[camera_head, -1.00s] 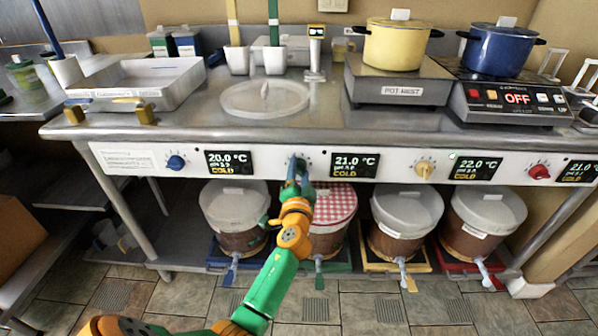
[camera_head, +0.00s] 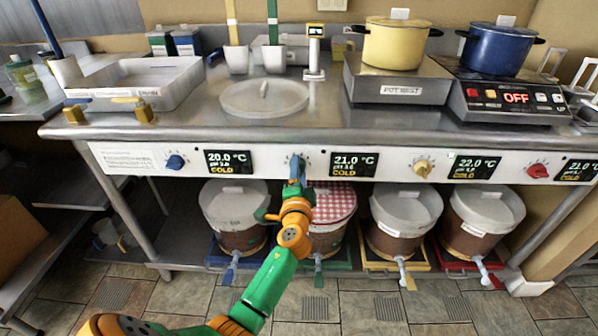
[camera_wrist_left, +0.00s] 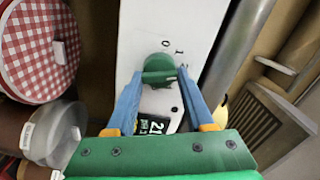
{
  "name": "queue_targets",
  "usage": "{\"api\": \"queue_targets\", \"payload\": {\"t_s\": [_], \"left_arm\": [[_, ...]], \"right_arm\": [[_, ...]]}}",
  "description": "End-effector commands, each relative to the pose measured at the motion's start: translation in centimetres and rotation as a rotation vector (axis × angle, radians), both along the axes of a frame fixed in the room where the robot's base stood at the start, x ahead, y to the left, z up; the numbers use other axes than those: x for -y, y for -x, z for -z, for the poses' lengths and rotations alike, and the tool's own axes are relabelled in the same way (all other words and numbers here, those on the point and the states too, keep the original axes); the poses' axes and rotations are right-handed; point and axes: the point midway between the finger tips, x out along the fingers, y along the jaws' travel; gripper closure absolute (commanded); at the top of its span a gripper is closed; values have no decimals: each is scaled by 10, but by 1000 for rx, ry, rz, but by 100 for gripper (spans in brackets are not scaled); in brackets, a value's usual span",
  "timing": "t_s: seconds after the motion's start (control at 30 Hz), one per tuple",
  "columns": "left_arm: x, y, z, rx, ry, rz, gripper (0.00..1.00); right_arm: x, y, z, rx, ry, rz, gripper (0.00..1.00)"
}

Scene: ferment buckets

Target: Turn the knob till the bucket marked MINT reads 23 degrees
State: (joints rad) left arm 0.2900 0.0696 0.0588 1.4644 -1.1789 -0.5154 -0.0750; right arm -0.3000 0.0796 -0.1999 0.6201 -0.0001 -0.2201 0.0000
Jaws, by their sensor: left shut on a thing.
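My left gripper (camera_wrist_left: 160,98) is shut on the green knob (camera_wrist_left: 158,68), one blue finger on each side of its grip bar in the left wrist view. In the head view my left gripper (camera_head: 297,172) covers most of that knob. The display (camera_head: 353,165) right of this knob reads 21.0 °C and COLD. Several lidded buckets stand under the panel; one has a red-checked cloth lid (camera_head: 335,197), partly behind my arm. The bucket labels are too small to read, so I cannot tell which is marked MINT. My right gripper is not in view.
The panel also holds a blue knob (camera_head: 175,162), a yellow knob (camera_head: 423,168) and a red knob (camera_head: 538,171). Other displays read 20.0 °C (camera_head: 229,163) and 22.0 °C (camera_head: 474,167); the far right one (camera_head: 578,170) is cut off. The steel counter (camera_head: 215,120) overhangs the panel.

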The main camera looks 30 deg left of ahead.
Motion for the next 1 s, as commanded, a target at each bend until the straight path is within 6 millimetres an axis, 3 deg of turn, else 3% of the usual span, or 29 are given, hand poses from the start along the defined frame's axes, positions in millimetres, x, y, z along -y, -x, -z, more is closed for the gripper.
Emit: {"api": "queue_targets", "payload": {"t_s": [0.1, 0.13, 0.23, 0.53, 0.8, 1.0], "left_arm": [[0, 0, 0, 0, 0, -1, 100], [0, 0, 0, 0, 1, -1, 42], [0, 0, 0, 0, 1, -1, 18], [1, 2, 0, 1, 1, 0, 18], [29, 47, 1, -2, 3, 0, 18], [37, 61, 0, 1, 2, 0, 18]], "right_arm": [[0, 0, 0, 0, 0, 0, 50], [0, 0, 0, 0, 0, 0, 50], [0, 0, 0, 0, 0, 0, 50], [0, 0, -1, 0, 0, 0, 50], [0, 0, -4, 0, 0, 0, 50], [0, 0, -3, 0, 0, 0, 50]]}}
